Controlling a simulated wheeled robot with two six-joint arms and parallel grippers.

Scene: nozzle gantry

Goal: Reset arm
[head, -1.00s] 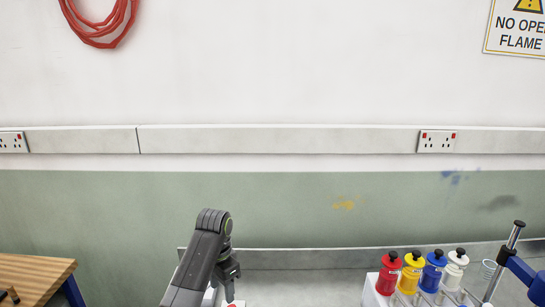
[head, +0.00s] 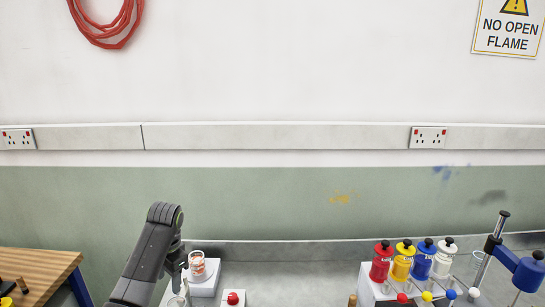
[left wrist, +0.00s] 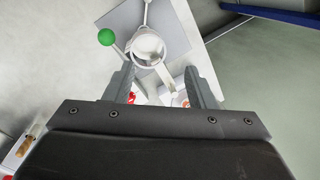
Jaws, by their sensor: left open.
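My left arm comes up from the lower left in the head view, and its gripper (head: 178,278) points down beside a small clear jar with red marks (head: 197,264) on a white block. In the left wrist view the two fingers of the left gripper (left wrist: 163,82) stand wide apart, with nothing held between them. Beyond the fingers are a white round cup (left wrist: 148,46) and a green ball (left wrist: 106,37) on a rod. My right gripper does not show.
A red button on a white box (head: 233,298) sits right of the jar. Red, yellow, blue and white bottles (head: 403,262) stand in a rack at the right, beside a blue clamp on a metal post (head: 494,238). A wooden bench (head: 40,272) is at the left. Bare bench lies between.

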